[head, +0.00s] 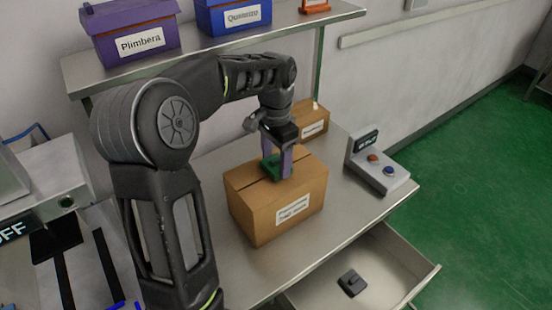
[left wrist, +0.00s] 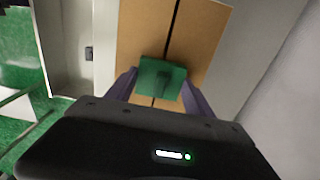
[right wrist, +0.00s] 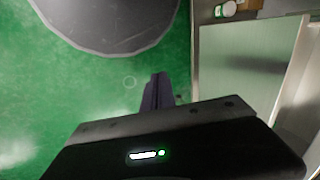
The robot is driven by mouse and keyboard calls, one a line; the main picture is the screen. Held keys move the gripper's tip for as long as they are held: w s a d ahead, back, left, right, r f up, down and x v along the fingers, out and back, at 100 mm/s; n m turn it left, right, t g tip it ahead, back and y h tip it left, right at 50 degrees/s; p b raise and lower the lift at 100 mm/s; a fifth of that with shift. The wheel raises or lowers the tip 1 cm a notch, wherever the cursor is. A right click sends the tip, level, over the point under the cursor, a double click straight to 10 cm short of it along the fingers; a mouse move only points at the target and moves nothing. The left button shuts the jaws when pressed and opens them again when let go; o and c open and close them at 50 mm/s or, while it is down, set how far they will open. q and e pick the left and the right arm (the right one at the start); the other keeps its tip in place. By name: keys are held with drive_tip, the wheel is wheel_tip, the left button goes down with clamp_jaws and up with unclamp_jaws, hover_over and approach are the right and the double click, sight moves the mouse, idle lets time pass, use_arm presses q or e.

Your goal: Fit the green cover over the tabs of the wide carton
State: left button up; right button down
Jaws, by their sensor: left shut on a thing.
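The wide carton (head: 262,215) is brown, closed and labelled, and stands on the steel table. A dark seam runs across its top, which also shows in the left wrist view (left wrist: 205,40). My left gripper (head: 277,165) points down over the carton's top, shut on the green cover (head: 269,168). In the left wrist view the green cover (left wrist: 160,78) lies across the seam between the two purple fingers. I cannot tell whether it touches the carton, and I make out no tabs. My right gripper (right wrist: 158,92) has its fingers together, empty, over the green floor.
A smaller carton (head: 312,126) stands behind. A control box (head: 381,168) with red and blue buttons is at the right. An open drawer (head: 385,270) holds a small black object (head: 351,283). Purple (head: 130,40) and blue (head: 235,18) bins sit on the shelf above.

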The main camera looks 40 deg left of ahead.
use_arm(q)
drive_tip(key=shift+f, duration=0.15)
idle(0.5)
drive_tip(key=o, duration=1.4)
drive_tip(key=shift+o, duration=0.2)
drive_tip(key=shift+r+p, duration=2.9)
drive_tip(key=shift+r, duration=0.7)
